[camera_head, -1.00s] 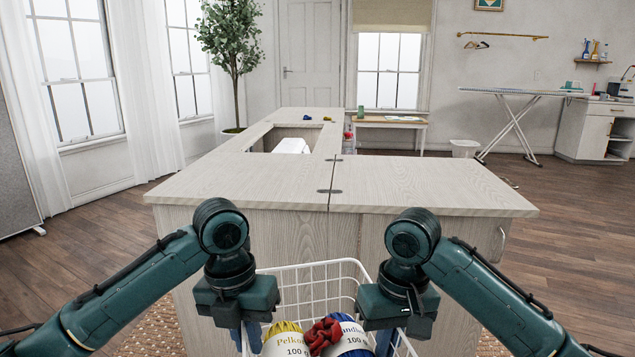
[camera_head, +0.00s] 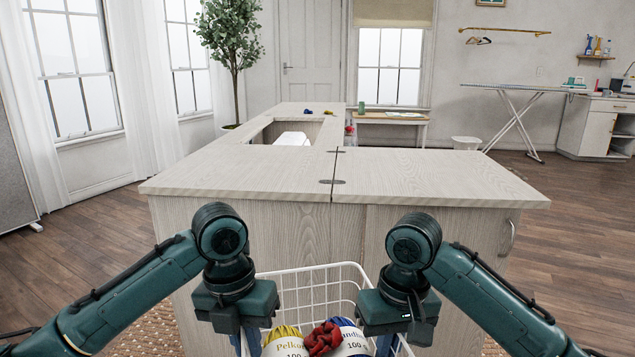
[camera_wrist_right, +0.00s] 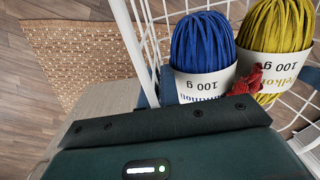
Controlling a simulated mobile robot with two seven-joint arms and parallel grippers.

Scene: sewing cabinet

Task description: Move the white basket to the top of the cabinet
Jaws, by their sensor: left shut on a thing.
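The white wire basket (camera_head: 345,268) hangs low in front of me, between my two grippers, in front of the cabinet and below its top. It holds yellow yarn (camera_head: 285,333), blue yarn (camera_head: 348,330) and a small red bundle (camera_head: 322,340). My left gripper (camera_head: 250,341) is shut on the basket's left side. My right gripper (camera_head: 387,343) is at its right side; its fingertips are mostly hidden. The basket's wires (camera_wrist_right: 143,40) also show in the right wrist view. The pale wooden cabinet (camera_head: 430,178) stands just ahead, its near top bare.
A white object (camera_head: 292,138) sits in the cabinet's recess, and small coloured items (camera_head: 325,112) lie on its far top. A woven rug (camera_wrist_right: 80,60) lies on the floor below. An ironing board (camera_head: 515,88) stands at the right back.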

